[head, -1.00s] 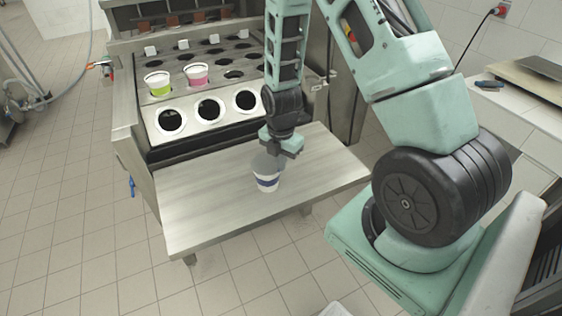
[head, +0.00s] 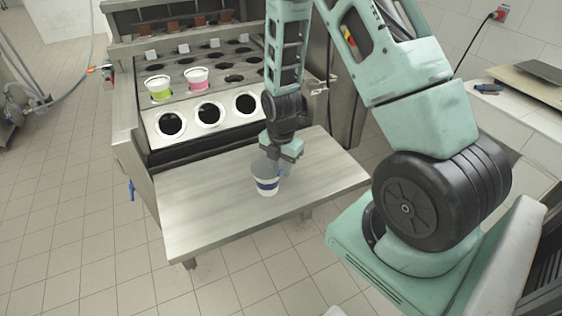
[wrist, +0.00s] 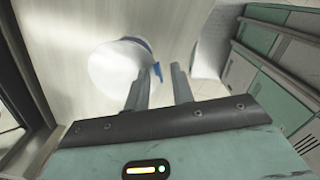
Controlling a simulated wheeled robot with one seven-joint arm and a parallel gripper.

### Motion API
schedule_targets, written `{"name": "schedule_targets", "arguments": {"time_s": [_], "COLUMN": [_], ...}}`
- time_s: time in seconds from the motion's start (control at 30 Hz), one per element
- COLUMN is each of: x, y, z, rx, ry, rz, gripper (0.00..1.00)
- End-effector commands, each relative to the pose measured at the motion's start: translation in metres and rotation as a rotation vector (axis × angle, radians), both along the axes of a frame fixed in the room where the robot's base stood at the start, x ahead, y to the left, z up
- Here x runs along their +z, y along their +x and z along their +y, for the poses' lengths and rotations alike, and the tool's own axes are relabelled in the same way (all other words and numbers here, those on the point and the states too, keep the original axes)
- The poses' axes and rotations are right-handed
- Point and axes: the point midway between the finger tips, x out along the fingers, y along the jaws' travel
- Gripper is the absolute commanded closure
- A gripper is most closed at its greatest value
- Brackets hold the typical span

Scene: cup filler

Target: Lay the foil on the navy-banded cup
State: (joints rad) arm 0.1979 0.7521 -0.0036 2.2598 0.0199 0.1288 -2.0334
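The navy-banded cup (head: 268,187) stands upright on the steel shelf in front of the machine. A grey round piece, which looks like the foil (head: 264,167), lies over its mouth. In the wrist view the foil (wrist: 116,66) is a pale disc covering the cup's top, with bits of blue (wrist: 157,72) showing at its right edge. I cannot tell how evenly it sits. My gripper (head: 284,173) is just right of the cup's rim. In the wrist view its two fingers (wrist: 166,72) are apart with nothing between them, the left one close beside the disc's edge.
The steel shelf (head: 210,215) is otherwise clear. Behind it the machine has a plate with three empty round holes (head: 208,112). A green-banded cup (head: 159,87) and a pink-banded cup (head: 196,79) stand in holes farther back. A side counter (head: 520,115) is at the right.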

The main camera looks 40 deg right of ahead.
Motion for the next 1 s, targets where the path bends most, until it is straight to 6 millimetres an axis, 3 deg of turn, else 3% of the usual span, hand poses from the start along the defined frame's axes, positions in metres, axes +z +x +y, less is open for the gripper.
{"name": "schedule_targets", "arguments": {"time_s": [0.27, 0.8, 1.0], "x": [0.026, 0.138, 0.165], "y": [0.001, 0.001, 0.000], "z": [0.000, -0.001, 0.000], "rx": [0.000, -0.002, 0.000], "ry": [-0.001, -0.001, -0.001], "rz": [-0.005, -0.007, -0.003], "gripper": [0.76, 0.76, 0.76]}}
